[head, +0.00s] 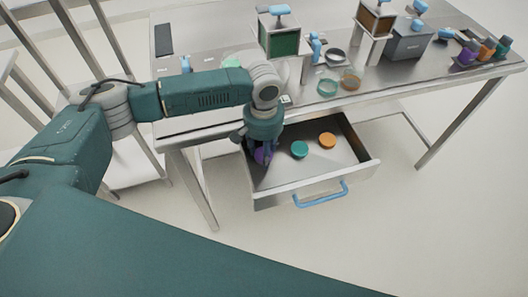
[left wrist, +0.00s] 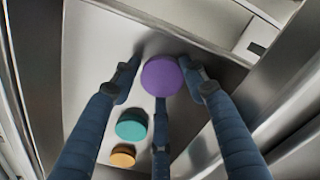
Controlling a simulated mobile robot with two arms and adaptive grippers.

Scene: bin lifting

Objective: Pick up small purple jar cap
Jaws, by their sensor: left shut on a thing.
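The small purple jar cap (head: 263,156) is in the open metal drawer (head: 320,180), near its left side, partly hidden by my gripper in the head view. In the left wrist view the purple cap (left wrist: 161,76) sits between the dark blue fingers of my left gripper (left wrist: 160,85). In the head view my left gripper (head: 262,152) reaches down into the drawer, shut on the purple cap. A teal cap (head: 299,149) and an orange cap (head: 327,140) lie to its right on the drawer floor. My right gripper is in neither view.
The drawer has a blue handle (head: 320,195) at its front and is pulled out below a metal table (head: 400,85). Containers, jars and colored bottles (head: 487,47) stand on the table. The drawer's right part is clear.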

